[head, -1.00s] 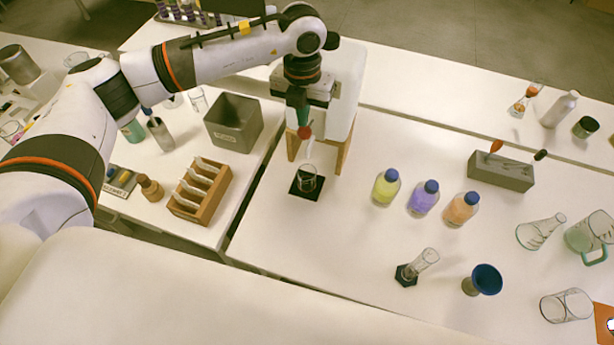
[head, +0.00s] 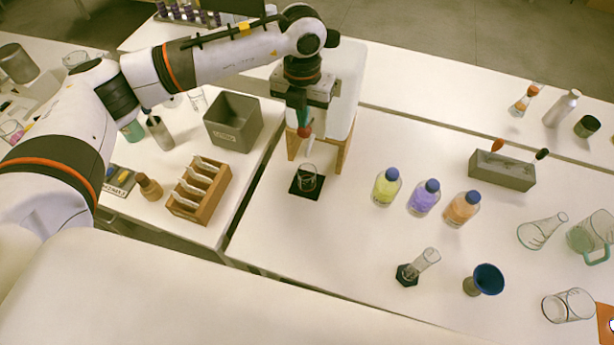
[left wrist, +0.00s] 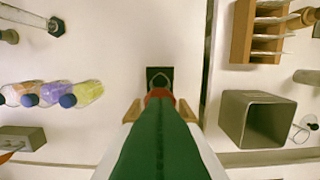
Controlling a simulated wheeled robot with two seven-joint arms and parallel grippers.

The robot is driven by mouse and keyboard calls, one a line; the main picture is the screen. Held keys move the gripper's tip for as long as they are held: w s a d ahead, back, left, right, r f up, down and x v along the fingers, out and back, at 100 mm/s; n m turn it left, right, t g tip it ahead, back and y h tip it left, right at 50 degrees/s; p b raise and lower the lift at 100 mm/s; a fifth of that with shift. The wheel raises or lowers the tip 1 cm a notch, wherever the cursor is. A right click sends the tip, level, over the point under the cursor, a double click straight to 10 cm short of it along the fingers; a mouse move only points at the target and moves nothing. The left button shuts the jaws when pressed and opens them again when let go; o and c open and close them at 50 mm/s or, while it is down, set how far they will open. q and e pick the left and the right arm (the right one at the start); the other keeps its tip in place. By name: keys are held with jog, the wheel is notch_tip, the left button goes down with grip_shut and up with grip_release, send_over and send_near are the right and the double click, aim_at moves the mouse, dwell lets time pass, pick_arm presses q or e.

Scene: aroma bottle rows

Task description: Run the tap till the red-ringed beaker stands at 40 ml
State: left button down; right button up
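A white tank (head: 346,85) on a wooden stand (head: 341,155) has a tap with a red handle (head: 304,131) and a pale spout. A small glass beaker (head: 307,179) stands upright below the spout on a black mat (head: 302,193). I cannot make out a red ring or the liquid level. My left gripper (head: 301,117) is shut, its green fingers pointing down at the red handle. In the left wrist view the green fingers (left wrist: 158,105) meet as one wedge over the red handle, partly hiding it. Whether they touch it is unclear. My right gripper is not in view.
Yellow (head: 386,187), purple (head: 424,197) and orange (head: 463,208) bottles stand right of the tank. A grey bin (head: 233,122) and wooden rack (head: 200,189) are on the left table. A small cylinder (head: 425,262) and blue funnel (head: 487,279) stand in front.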

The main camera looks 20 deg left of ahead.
aim_at(303, 138)
pick_arm(q)
jog(key=shift+f+b, duration=2.35)
jog(key=shift+f, duration=0.4)
jog(key=shift+r, duration=0.6)
dwell(2.0)
notch_tip(303, 138, up, 7)
jog(key=p, duration=0.4)
jog(key=shift+r, duration=0.1)
dwell(0.3)
